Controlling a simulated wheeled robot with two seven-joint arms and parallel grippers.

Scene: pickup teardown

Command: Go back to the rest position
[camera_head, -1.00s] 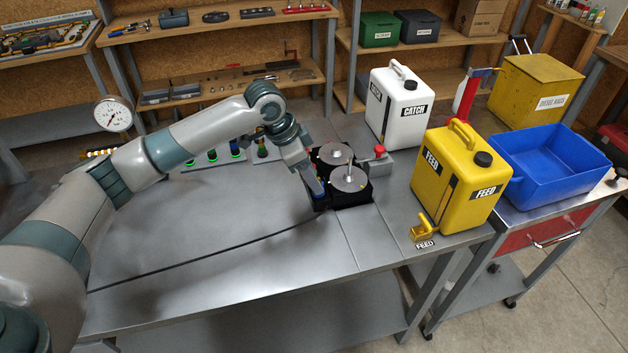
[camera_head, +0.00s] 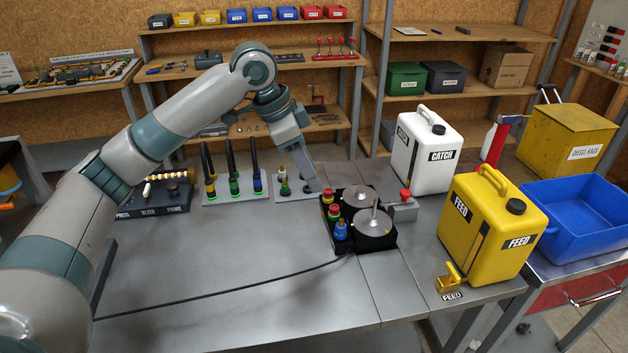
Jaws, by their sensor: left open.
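My left arm comes in from the left and arches over the workbench (camera_head: 230,285). My left gripper (camera_head: 314,186) points down just behind the left back corner of a black tray (camera_head: 388,240). Its jaws are open and I see nothing held in them. The tray holds two round silver discs (camera_head: 372,224), with a post on the nearer one. Red, yellow and blue fittings (camera_head: 340,229) stand along its left side. My right gripper is not in view.
A white CATCH can (camera_head: 420,165) and a yellow FEED can (camera_head: 480,235) stand at the right. A rack of hoses (camera_head: 231,190) and a PRESS/BLEED/PRIME panel (camera_head: 150,203) stand at the back left. A dark cable (camera_head: 220,296) crosses the clear front bench.

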